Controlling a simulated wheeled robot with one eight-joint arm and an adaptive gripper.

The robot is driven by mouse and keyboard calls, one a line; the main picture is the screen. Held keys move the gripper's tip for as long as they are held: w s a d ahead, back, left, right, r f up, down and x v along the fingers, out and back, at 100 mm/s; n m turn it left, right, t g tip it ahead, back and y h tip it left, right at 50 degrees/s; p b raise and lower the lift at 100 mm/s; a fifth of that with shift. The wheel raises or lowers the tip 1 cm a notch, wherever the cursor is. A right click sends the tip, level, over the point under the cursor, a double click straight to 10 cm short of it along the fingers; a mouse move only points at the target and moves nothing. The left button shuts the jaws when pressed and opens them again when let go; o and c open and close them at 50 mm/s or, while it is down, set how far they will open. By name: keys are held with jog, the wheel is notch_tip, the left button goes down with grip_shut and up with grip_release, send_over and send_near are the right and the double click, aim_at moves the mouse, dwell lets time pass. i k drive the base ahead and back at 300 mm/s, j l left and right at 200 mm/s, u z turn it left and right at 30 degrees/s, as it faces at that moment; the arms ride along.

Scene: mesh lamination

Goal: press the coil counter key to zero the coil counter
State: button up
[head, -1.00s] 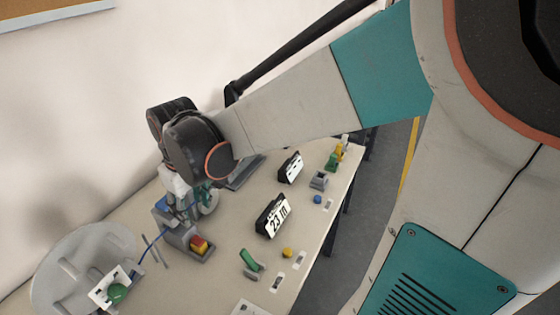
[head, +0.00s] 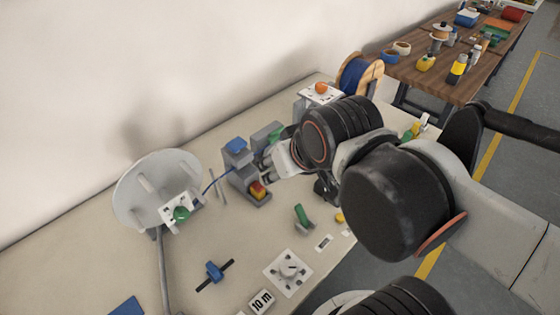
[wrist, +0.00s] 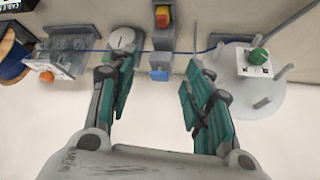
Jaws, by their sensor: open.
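No part is clearly legible as the coil counter key in the frames from now. A yellow button (head: 339,217) shows at the edge of my arm in the head view. A dark counter housing (head: 325,190) is mostly hidden behind my wrist, its reading not visible. In the wrist view, my gripper (wrist: 160,75) is open and empty, with teal-padded fingers apart on either side of a blue block (wrist: 160,74). That block belongs to the small cable machine. My fingers are largely hidden in the head view.
A reel with a green knob (head: 181,213) stands left, joined to the machine by a blue cable. A red-and-yellow switch (head: 258,190) sits on the machine. A green lever (head: 302,215), a dial plate (head: 288,272) and a "10 m" card (head: 261,302) lie nearer. A blue spool (head: 362,75) stands behind.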

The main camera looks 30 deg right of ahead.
aim_at(340, 219)
jog(key=k+u, duration=0.1)
jog(key=u, duration=0.7)
jog(key=k+j+u, duration=0.1)
jog(key=u, duration=0.3)
jog(key=k+j+u, duration=0.1)
jog(key=u, duration=0.3)
jog(key=l+z, duration=0.15)
jog(key=z, duration=0.35)
jog(key=l+z, duration=0.1)
jog(key=z, duration=0.4)
jog(key=l+z, duration=0.15)
jog(key=z, duration=0.35)
jog(key=l+z, duration=0.15)
jog(key=z, duration=0.35)
